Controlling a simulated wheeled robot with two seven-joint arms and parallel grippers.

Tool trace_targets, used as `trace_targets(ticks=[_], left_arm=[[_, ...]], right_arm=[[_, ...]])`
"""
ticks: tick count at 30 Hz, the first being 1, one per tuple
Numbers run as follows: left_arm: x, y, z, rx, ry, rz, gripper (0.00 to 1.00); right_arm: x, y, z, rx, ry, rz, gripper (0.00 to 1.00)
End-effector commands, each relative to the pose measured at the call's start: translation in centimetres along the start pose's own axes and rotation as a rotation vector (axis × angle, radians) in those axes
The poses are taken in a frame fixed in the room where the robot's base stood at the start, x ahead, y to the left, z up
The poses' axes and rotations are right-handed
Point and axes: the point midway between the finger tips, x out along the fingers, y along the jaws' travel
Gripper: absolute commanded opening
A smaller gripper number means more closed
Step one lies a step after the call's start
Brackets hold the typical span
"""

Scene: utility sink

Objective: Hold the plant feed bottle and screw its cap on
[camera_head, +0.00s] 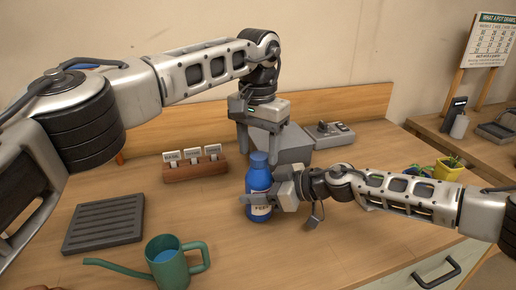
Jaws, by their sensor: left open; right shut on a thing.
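The plant feed bottle (260,180) is blue with a pale label and stands upright near the middle of the table. My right gripper (263,200) reaches in from the right and is shut around the bottle's body. A duller blue-grey cap (259,158) shows at the top of the bottle; I cannot tell how tightly it sits. My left gripper (259,152) points down from above, open, with its fingers on either side of the cap. I cannot tell whether they touch it.
A green watering can (178,262) stands at the front left, beside a dark slatted tray (104,224). A wooden block with labelled cards (195,170) is behind. A grey box (290,147) stands behind the bottle. Yellow (448,169) and blue pots are at right.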

Motion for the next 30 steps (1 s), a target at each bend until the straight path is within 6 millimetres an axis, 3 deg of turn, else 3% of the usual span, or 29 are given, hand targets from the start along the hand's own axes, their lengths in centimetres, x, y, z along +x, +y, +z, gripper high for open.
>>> trace_targets(ticks=[3, 9, 21, 26, 30], left_arm=[[-1.9, 0.1, -0.1, 0.001, 0.003, -0.001, 0.55], [-3.7, 0.1, 0.0, -0.001, 0.001, 0.001, 0.55], [-3.8, 0.0, 0.0, -0.03, 0.0, 0.0, 0.52], [-4.0, 0.1, 0.0, -0.237, 0.002, 0.0, 0.52], [-4.3, 0.1, -0.1, -0.571, 0.003, 0.0, 0.52]], right_arm=[[0.0, 0.0, 0.0, 0.0, 0.001, 0.0, 0.0], [0.0, 0.0, 0.0, 0.0, 0.001, 0.0, 0.0], [0.0, 0.0, -0.1, 0.0, 0.001, 0.0, 0.0], [0.0, 0.0, -0.1, 0.0, 0.001, 0.0, 0.0], [0.0, 0.0, -0.1, 0.0, 0.001, 0.0, 0.0]])
